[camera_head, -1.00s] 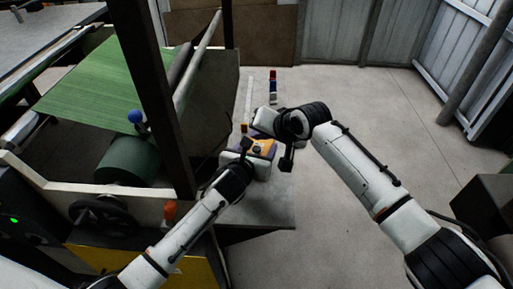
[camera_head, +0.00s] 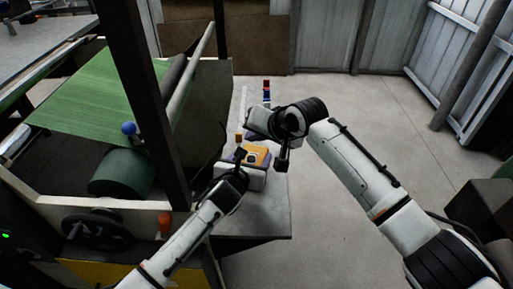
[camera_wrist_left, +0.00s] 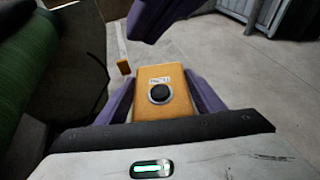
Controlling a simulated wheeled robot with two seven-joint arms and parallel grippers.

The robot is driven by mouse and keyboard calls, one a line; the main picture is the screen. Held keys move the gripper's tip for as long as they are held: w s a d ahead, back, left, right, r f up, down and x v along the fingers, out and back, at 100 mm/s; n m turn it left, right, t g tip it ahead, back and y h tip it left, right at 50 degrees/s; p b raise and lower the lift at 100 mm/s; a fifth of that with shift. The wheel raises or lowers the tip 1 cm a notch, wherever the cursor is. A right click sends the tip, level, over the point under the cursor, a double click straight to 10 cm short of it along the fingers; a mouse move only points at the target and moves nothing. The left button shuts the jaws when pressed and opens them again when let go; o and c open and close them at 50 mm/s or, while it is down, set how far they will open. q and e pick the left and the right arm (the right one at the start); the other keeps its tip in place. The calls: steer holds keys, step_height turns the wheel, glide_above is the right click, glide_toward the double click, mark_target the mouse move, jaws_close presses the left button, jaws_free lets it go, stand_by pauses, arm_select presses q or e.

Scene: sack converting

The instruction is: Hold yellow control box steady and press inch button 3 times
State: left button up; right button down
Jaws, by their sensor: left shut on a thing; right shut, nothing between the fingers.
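The yellow control box (camera_head: 260,154) has a round black button on its face. The left wrist view shows the box (camera_wrist_left: 179,76) and the black button (camera_wrist_left: 160,93) clearly. My left gripper (camera_head: 250,164) is shut on the box, with one purple finger along each side of it. My right gripper (camera_head: 248,138) reaches in from the right in the head view, over the far side of the box. Its purple fingertips (camera_wrist_left: 150,25) are shut and empty in the left wrist view. They are beyond the button and appear apart from it.
A green roll (camera_head: 122,175) and green web (camera_head: 95,105) are on the machine at left, behind a dark post (camera_head: 145,110). A red-and-blue stack light (camera_head: 267,92) stands behind.

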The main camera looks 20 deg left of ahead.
arm_select(q)
steer(key=o, duration=1.3)
